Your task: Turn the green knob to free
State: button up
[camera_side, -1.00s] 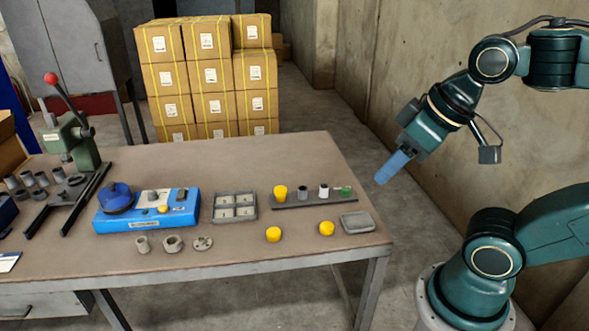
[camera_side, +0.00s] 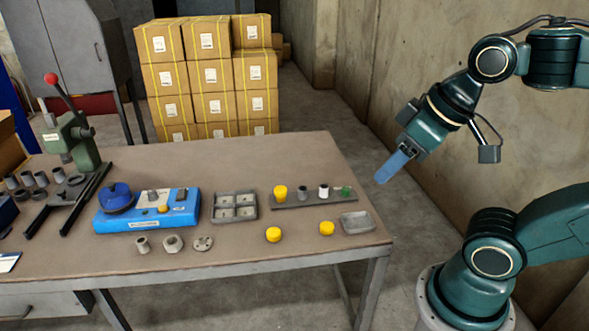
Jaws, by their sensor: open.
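The green knob (camera_side: 346,191) is small and sits at the right end of a dark strip (camera_side: 300,203) on the table. Its turn position is too small to tell. My gripper (camera_side: 388,174) has blue fingers pointing down and left. It hangs in the air past the table's right edge, to the right of the green knob and apart from it. It is open, and nothing shows in it.
A small grey tray (camera_side: 357,223) and two yellow caps (camera_side: 327,228) lie near the strip. A divided tray (camera_side: 235,206), a blue device (camera_side: 148,208) and a lever press (camera_side: 75,150) stand further left. The back right of the table (camera_side: 290,155) is clear.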

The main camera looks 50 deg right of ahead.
jog(key=shift+w, duration=0.1)
jog(key=w+d+r+m+g, duration=0.1)
jog(key=w+d+m, duration=0.2)
jog(key=w, duration=0.2)
jog(key=w+d+m+g, duration=0.1)
jog(key=w+d+m, duration=0.25)
jog(key=w, duration=0.25)
jog(key=m+g, duration=0.4)
jog(key=m, duration=0.8)
send_over(346, 188)
notch_tip(346, 188, down, 21)
jog(key=shift+r+n, duration=0.15)
jog(key=shift+n, duration=0.1)
notch_tip(346, 188, down, 14)
jog(key=shift+r, duration=0.15)
